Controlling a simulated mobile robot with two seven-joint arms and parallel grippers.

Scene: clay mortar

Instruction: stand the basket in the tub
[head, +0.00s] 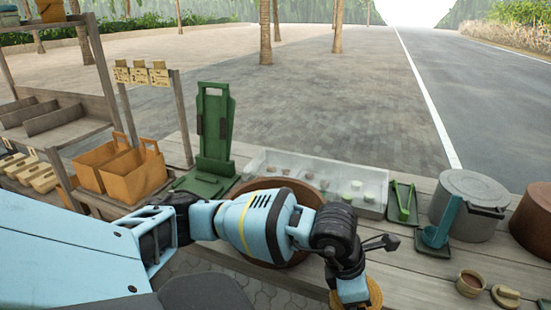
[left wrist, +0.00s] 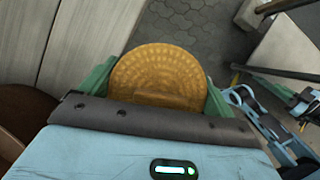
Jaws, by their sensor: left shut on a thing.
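A round, yellow-brown woven basket (left wrist: 160,72) is held between the green fingers of my left gripper (left wrist: 157,85) in the left wrist view. Only its round woven face shows there, and part of its edge shows in the head view (head: 375,292), at the table's near edge. My left gripper is shut on it. A round brown tub (head: 298,186) stands on the table in the head view, largely hidden behind my left arm. Part of a brown vessel, perhaps the same tub, shows in the left wrist view (left wrist: 25,112). The basket is apart from the tub, to its right and nearer.
A clear tray (head: 330,172) with small items lies behind the tub, and a green stand (head: 213,135) is at its left. A grey lidded pot (head: 478,190), a green holder (head: 404,203) and a brown vessel (head: 535,222) stand right. Orange boxes (head: 133,175) stand left.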

